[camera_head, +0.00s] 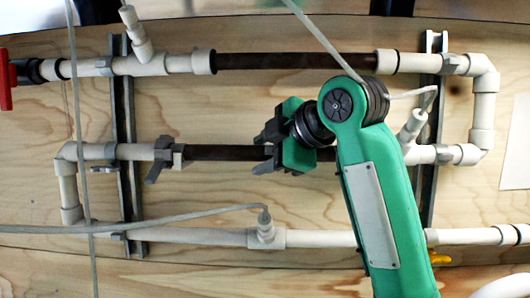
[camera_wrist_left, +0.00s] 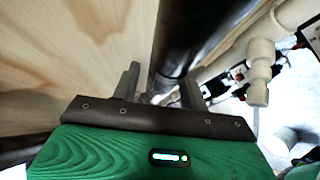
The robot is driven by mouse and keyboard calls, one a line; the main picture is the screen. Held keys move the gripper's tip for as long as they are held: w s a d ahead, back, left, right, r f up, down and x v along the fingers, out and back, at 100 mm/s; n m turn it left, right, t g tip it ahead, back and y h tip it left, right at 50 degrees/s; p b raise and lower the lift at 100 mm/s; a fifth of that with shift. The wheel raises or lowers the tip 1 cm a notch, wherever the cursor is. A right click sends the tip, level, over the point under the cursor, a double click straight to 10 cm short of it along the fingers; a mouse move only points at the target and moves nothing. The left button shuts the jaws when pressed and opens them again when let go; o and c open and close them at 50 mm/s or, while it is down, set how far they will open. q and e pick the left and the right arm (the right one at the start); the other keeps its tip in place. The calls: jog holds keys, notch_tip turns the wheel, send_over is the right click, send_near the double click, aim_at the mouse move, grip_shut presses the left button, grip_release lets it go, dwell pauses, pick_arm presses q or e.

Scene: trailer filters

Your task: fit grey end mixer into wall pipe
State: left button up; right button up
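The grey end mixer, a dark tube (camera_head: 228,153), lies level in the middle wall pipe row, with a grey winged fitting (camera_head: 166,157) at its left end. White wall pipe (camera_head: 132,152) continues to its left, and more white pipe (camera_head: 420,155) is to its right. My left gripper (camera_head: 268,146) is over the tube's middle, with its grey fingers above and below it. In the left wrist view, the fingers (camera_wrist_left: 160,88) stand apart on either side of the dark tube (camera_wrist_left: 190,40), with a gap on one side. The gripper hides part of the tube. My right gripper is not in view.
An upper pipe row holds another dark tube (camera_head: 295,61) with white ends. A lower white pipe (camera_head: 320,239) runs below. Metal rails (camera_head: 124,100) hold the pipes to the wooden board (camera_head: 220,110). Thin hoses cross the front, and a red valve handle (camera_head: 6,80) is at upper left.

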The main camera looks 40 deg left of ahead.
pick_arm(q)
jog(key=shift+o, duration=0.4)
jog(key=shift+d, duration=0.25)
jog(key=p+v, duration=1)
jog(key=v, duration=0.3)
jog(key=shift+r, duration=0.2)
dwell(0.7)
